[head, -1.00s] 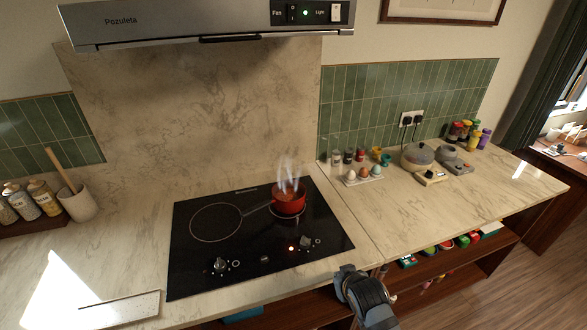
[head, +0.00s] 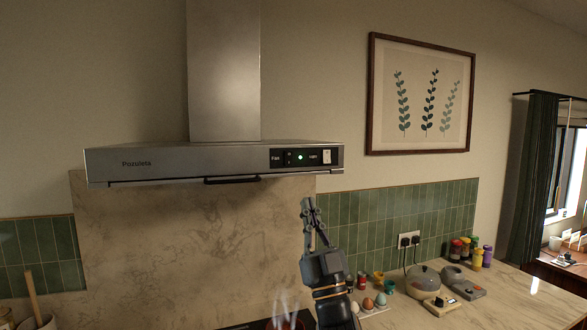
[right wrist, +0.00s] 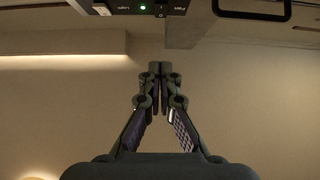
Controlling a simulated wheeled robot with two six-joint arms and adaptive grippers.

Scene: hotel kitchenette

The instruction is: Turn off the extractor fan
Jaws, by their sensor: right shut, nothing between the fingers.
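The extractor hood (head: 215,162) hangs on the wall above the hob. Its front panel (head: 306,158) carries a small dark fan switch (head: 289,158), a lit green indicator (head: 300,157) and a pale light switch (head: 327,156). My right gripper (head: 308,203) points up, shut and empty, below the panel and apart from it. In the right wrist view the shut fingertips (right wrist: 154,70) lie below the upside-down panel, with the fan switch (right wrist: 160,10) and green light (right wrist: 142,6) at the top edge. My left gripper is out of view.
Flames or steam rise from a pan (head: 287,323) on the hob at the bottom edge. Eggs, a lidded pot (head: 423,280) and jars stand on the counter at right. A handle bar (head: 232,180) runs under the hood's front. Free air surrounds my gripper.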

